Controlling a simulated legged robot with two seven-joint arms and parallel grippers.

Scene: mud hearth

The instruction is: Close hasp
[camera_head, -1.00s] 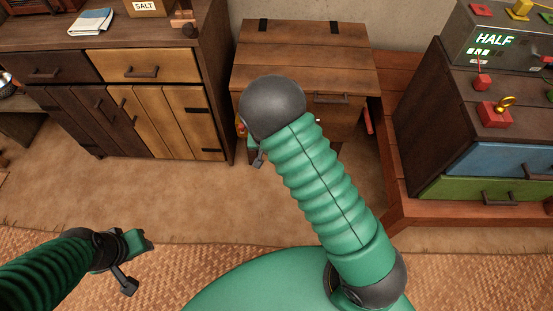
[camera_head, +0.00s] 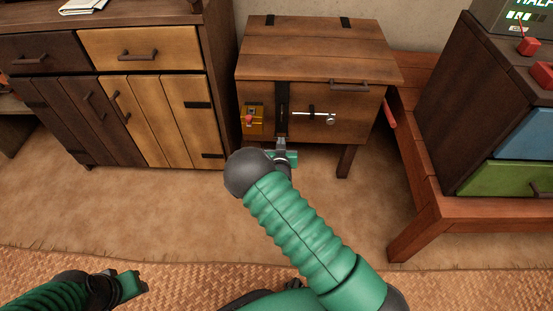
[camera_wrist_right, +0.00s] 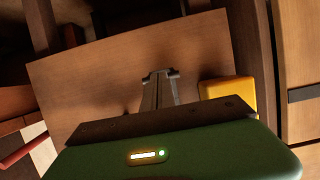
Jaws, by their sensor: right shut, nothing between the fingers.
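A brown wooden chest (camera_head: 318,65) stands against the wall with its lid down. A dark hasp strap (camera_head: 282,108) hangs down the middle of its front. A metal bolt with a round knob (camera_head: 316,117) is right of the strap. My right gripper (camera_head: 281,143) is shut and empty, just below the strap's lower end; whether it touches is unclear. In the right wrist view its fingers (camera_wrist_right: 158,86) point at the chest front (camera_wrist_right: 110,70), and the strap cannot be made out. My left gripper (camera_head: 136,283) is at the lower left, away from the chest; its jaw state is unclear.
A yellow box with a red part (camera_head: 252,120) is on the chest front, left of the strap. A cabinet (camera_head: 150,85) stands close on the left. A low red-brown wooden stand (camera_head: 440,216) with a drawer unit (camera_head: 468,90) is on the right. The floor in front is clear.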

